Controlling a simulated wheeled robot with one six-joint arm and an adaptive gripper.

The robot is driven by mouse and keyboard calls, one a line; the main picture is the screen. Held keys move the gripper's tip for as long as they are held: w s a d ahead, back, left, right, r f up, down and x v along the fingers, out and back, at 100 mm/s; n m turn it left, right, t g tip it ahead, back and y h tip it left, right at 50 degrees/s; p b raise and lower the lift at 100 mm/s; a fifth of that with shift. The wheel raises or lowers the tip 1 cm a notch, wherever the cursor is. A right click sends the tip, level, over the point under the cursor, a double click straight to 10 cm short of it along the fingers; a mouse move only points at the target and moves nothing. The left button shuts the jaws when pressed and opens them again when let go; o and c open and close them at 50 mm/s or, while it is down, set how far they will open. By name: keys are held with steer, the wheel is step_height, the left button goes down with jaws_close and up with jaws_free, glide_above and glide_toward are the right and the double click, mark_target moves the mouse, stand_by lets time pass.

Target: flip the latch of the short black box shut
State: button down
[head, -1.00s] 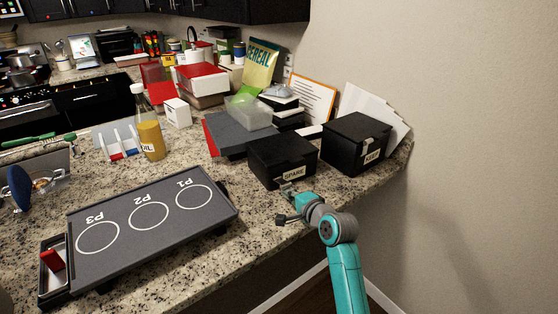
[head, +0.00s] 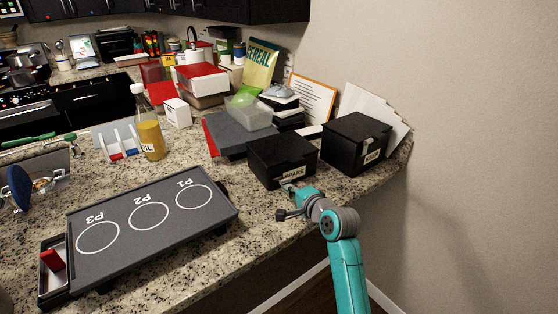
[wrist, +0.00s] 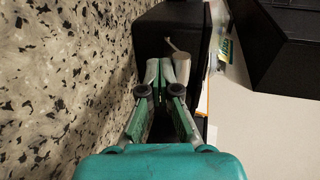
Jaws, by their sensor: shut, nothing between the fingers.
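The short black box labelled SPARE (head: 272,158) stands closed-lidded on the granite counter, left of a taller black box. Its pale label (head: 293,174) is on the front, partly covered at its left. My gripper (head: 288,186) is at that front face, low beside the label. In the wrist view, the gripper fingers (wrist: 163,72) are together and empty, right before the box (wrist: 165,22). A thin metal latch piece (wrist: 175,46) shows just beyond the fingertips. Whether the fingertips touch it, and the latch's exact position, I cannot tell.
The taller black box labelled KEEP (head: 350,147) stands close on the right. A grey board with circles P1 to P3 (head: 170,228) lies at front left. Grey and red folders (head: 230,140) are behind. Bare counter lies between board and box.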

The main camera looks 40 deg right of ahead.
mark_target(287, 182)
steer(key=shift+w+r, duration=0.2)
steer(key=shift+r, duration=0.6)
steer(key=shift+w+r, duration=0.1)
steer(key=shift+r, duration=0.05)
steer(key=shift+w+r, duration=0.35)
steer(key=shift+r, duration=0.3)
